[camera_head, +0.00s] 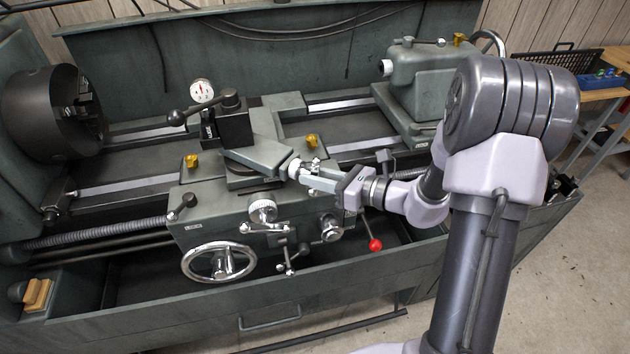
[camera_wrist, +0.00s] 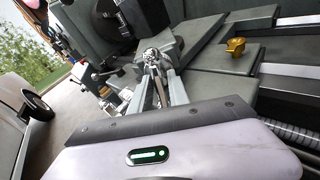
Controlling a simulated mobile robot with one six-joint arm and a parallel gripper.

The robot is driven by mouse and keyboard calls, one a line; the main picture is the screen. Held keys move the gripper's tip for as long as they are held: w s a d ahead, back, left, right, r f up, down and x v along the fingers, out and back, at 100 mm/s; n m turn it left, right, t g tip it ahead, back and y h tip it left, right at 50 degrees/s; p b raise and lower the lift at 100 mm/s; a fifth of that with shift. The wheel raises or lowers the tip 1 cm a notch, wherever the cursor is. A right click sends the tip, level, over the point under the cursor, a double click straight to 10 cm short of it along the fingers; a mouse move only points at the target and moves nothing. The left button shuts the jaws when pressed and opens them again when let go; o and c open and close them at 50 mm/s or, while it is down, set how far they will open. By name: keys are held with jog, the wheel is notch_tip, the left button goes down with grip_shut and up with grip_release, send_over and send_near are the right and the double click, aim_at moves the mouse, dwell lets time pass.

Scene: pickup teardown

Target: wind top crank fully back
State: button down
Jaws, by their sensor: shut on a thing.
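The top crank (camera_head: 312,164) is a small bright metal handle at the right end of the grey top slide (camera_head: 262,152) on the lathe carriage. My gripper (camera_head: 300,172) reaches in from the right and is shut on the crank. In the wrist view, my gripper's two fingers (camera_wrist: 162,76) close around the metal crank (camera_wrist: 151,56) at the slide's end. The fingers hide part of the crank, so its exact angle is hard to tell. The slide points down and right from the dark tool post (camera_head: 235,122).
A dial gauge (camera_head: 201,91) and a black-knobbed lever stand by the tool post. A large handwheel (camera_head: 219,262), smaller cranks and a red-knobbed lever (camera_head: 375,245) sit below on the apron. The tailstock (camera_head: 425,72) is behind my arm. Yellow knobs (camera_head: 312,141) flank the slide.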

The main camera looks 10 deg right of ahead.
jog(key=shift+f+n+b, duration=0.1)
jog(key=shift+n+b, duration=0.55)
jog(key=shift+n, duration=0.25)
jog(key=c, duration=1.5)
grip_release()
jog(key=p+v, duration=0.1)
jog(key=v, duration=0.4)
jog(key=p+v, duration=0.2)
jog(key=v, duration=0.4)
jog(key=p+v, duration=0.1)
jog(key=v, duration=0.5)
jog(key=shift+s+a, duration=0.1)
jog(key=shift+s, duration=0.3)
